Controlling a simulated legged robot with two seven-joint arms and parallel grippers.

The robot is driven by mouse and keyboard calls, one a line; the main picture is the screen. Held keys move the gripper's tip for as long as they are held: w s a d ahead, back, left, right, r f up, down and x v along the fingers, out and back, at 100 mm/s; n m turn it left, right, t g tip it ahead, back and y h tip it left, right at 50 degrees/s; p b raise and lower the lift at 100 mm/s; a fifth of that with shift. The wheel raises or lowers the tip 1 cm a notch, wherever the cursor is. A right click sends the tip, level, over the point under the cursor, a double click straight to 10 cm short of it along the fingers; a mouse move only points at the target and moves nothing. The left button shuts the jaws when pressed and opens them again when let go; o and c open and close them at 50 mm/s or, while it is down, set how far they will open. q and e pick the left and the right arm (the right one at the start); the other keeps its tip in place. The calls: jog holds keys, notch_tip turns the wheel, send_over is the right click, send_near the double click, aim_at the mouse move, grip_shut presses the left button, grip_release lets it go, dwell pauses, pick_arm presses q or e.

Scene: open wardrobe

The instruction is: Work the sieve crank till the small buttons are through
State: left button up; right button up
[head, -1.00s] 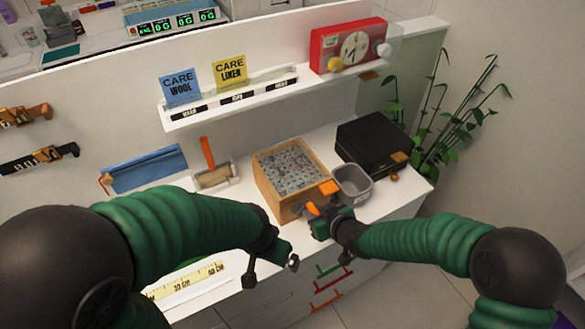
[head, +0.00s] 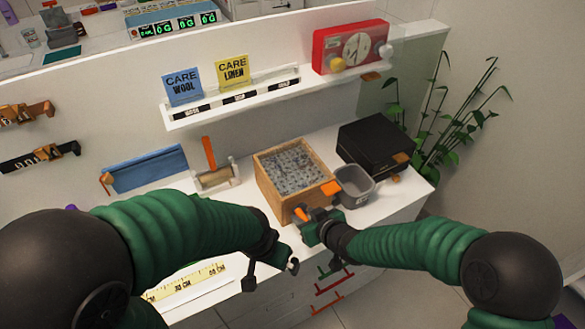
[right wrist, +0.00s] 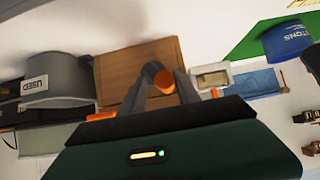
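The wooden sieve box (head: 268,190) stands on the white counter, with a speckled grey-blue layer of buttons (head: 292,165) inside. Single buttons are too small to tell apart. My right gripper (head: 303,217) is at the box's front side, its fingers closed around the orange crank handle (head: 300,214). In the right wrist view the handle (right wrist: 165,80) shows between the fingertips, before the box's wooden wall (right wrist: 120,70). My left gripper (head: 272,276) is open and empty at the counter's front edge, left of the crank.
A grey bin (head: 353,185) stands right of the sieve, near a black case (head: 375,145). An orange piece (head: 330,188) sits at the box's right front corner. A brush-like tool (head: 212,170) and blue tray (head: 147,170) lie left. A shelf (head: 230,104) runs above.

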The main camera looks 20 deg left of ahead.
jog(key=shift+o, duration=0.2)
jog(key=shift+w+d+f+p, duration=0.1)
jog(key=shift+w+d+p, duration=0.2)
jog(key=shift+w+d, duration=0.6)
jog(key=shift+w+d+f, duration=0.1)
jog(key=shift+w+f, duration=0.05)
jog(key=shift+w, duration=0.15)
jog(key=shift+c, duration=0.5)
jog(key=shift+w+d+f, duration=0.1)
jog(key=shift+w, duration=0.1)
jog(key=shift+s, duration=0.3)
jog(key=s+a+b, duration=0.2)
jog(key=s+a, duration=0.1)
jog(key=shift+s, duration=0.1)
jog(key=shift+s+a, duration=0.2)
